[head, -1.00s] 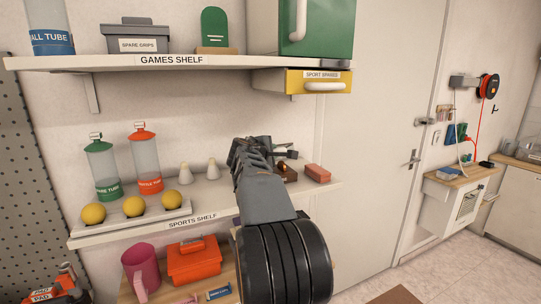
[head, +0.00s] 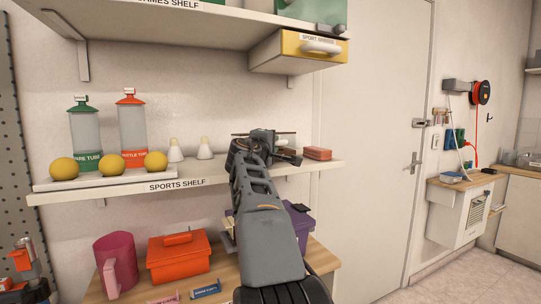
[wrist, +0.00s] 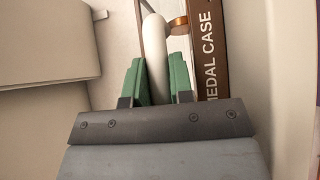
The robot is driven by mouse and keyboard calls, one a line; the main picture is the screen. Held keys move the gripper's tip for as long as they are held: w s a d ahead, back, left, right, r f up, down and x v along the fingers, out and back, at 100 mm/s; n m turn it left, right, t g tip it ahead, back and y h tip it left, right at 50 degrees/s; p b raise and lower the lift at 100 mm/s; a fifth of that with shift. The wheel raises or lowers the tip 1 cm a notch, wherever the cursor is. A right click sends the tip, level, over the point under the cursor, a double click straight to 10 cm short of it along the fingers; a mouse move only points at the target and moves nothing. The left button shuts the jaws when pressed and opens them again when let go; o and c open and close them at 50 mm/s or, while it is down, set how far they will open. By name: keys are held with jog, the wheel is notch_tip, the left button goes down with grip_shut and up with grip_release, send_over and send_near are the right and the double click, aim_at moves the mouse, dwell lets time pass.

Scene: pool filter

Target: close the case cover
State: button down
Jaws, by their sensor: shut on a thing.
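The medal case (wrist: 209,60) is a brown strip with white lettering in the wrist view, standing just right of my fingers. My gripper (wrist: 155,80) has green finger pads shut on a pale rounded bar (wrist: 154,35), which looks like a handle. I cannot tell whether the bar belongs to the case cover. A copper-coloured round piece (wrist: 178,25) sits beside the bar. In the head view, my gripper (head: 268,145) is at the right part of the sports shelf, and my arm hides most of the case and its cover.
The sports shelf (head: 100,193) holds yellow balls, two tubes, white shuttlecocks and a reddish block (head: 317,153) right of my gripper. A yellow drawer (head: 300,52) hangs above. Below are an orange box (head: 178,262), a pink mug (head: 117,265) and a purple box (head: 300,225).

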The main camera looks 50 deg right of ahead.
jog(key=shift+s+f+b, duration=0.1)
jog(key=shift+f+b, duration=0.5)
jog(key=shift+f, duration=0.05)
jog(key=shift+r, duration=0.1)
jog(key=c, duration=1.3)
grip_release()
jog(key=shift+a, duration=0.1)
jog(key=b+v, duration=0.2)
jog(key=v, duration=1.1)
jog(key=shift+s+a, duration=0.15)
jog(key=shift+a, duration=0.2)
